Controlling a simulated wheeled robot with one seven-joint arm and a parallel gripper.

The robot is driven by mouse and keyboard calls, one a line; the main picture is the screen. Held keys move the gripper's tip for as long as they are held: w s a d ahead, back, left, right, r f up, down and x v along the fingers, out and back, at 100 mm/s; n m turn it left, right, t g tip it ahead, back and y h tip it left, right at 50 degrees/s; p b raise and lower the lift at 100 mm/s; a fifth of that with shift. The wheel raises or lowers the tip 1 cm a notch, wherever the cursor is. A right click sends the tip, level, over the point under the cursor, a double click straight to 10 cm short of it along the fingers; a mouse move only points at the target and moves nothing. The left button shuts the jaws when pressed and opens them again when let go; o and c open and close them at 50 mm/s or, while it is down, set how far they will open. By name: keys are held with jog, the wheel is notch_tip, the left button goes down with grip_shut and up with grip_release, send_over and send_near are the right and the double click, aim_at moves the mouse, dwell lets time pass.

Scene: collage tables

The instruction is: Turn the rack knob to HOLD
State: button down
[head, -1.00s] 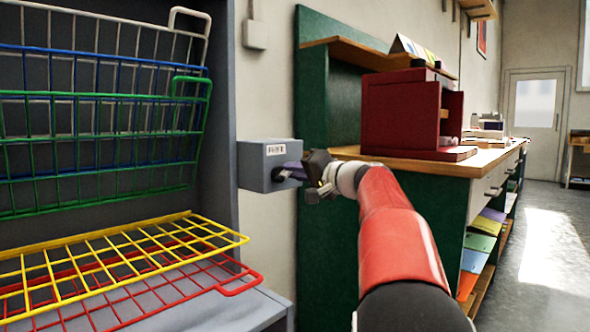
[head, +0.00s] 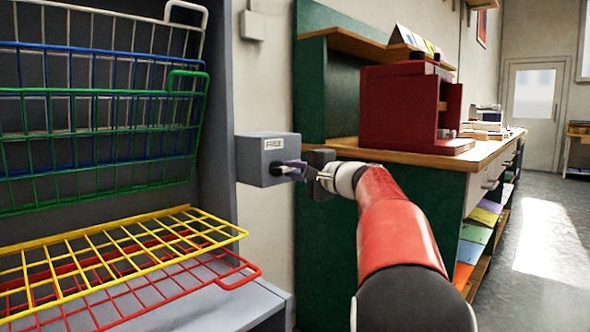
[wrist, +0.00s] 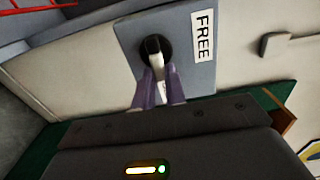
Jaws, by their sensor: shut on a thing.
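The rack knob is a dark round hub with a pale lever, seen in the wrist view (wrist: 153,45), on the face of a grey box (head: 255,163) mounted beside the rack. A white label (head: 277,144) on the box reads FREE; it also shows in the wrist view (wrist: 202,35). My gripper (head: 288,168) reaches the box from the right. Its purple fingers (wrist: 158,86) are shut on the knob's lever and hide part of it. No HOLD marking is legible.
The wire rack (head: 100,95) on the left has white, blue and green shelves raised, and yellow (head: 120,255) and red ones lying low. A green-sided bench (head: 415,200) with a dark red cabinet (head: 400,108) stands close to my arm's right. Floor is clear at far right.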

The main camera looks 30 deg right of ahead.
dwell(0.3)
jog(key=c, duration=1.4)
grip_release()
jog(key=shift+c, duration=0.2)
jog(key=v, duration=0.8)
jog(key=shift+w, duration=0.1)
